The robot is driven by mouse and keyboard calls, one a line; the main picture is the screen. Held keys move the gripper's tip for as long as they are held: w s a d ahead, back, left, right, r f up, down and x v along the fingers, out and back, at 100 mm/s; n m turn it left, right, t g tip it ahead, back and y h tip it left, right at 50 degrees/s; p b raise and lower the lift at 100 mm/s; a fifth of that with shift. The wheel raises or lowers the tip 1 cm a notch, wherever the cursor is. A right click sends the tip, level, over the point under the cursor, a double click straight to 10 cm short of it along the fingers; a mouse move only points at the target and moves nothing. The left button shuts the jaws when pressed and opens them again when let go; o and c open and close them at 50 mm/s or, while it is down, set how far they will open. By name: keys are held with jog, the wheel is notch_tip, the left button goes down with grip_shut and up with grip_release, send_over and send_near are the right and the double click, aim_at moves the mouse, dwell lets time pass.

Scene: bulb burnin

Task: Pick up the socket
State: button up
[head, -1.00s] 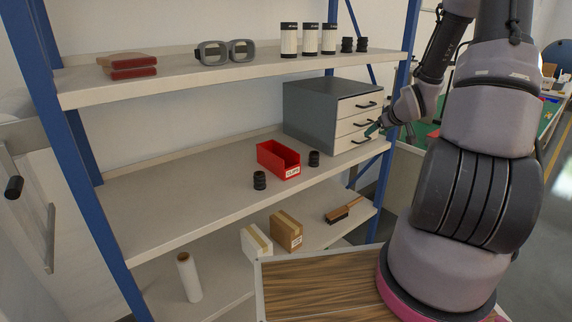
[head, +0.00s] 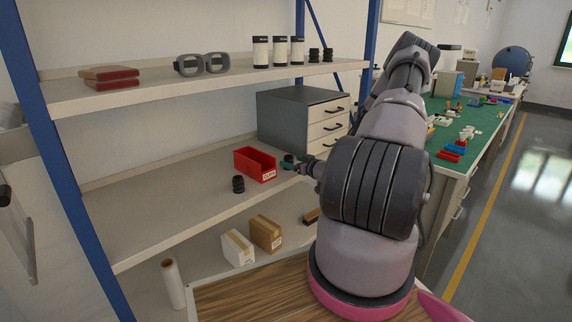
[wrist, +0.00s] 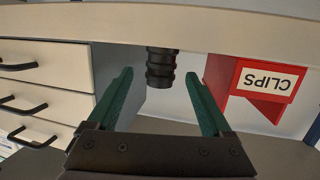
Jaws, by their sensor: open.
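A black ribbed socket (wrist: 160,68) stands on the middle shelf between the red bin and the drawer cabinet. In the head view this socket (head: 289,158) is partly hidden by my gripper (head: 286,165). In the wrist view my gripper (wrist: 159,80) is open, its two green fingers pointing toward the socket, which shows in the gap between them. I cannot tell whether the fingers reach around it. A second black socket (head: 238,184) stands in front of the bin, to its left. Two more similar dark pieces (head: 321,55) stand on the upper shelf.
The red bin (head: 254,164) labelled CLIPS is close to the socket; it shows on the right in the wrist view (wrist: 240,80). The grey drawer cabinet (head: 285,118) stands on the other side. Boxes (head: 252,237) lie on the lower shelf. The middle shelf's left part is free.

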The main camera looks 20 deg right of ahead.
aim_at(285, 157)
jog(key=x, duration=0.6)
jog(key=shift+w+r, duration=0.15)
jog(key=shift+w, duration=0.1)
grip_shut()
jog(key=shift+r, duration=0.1)
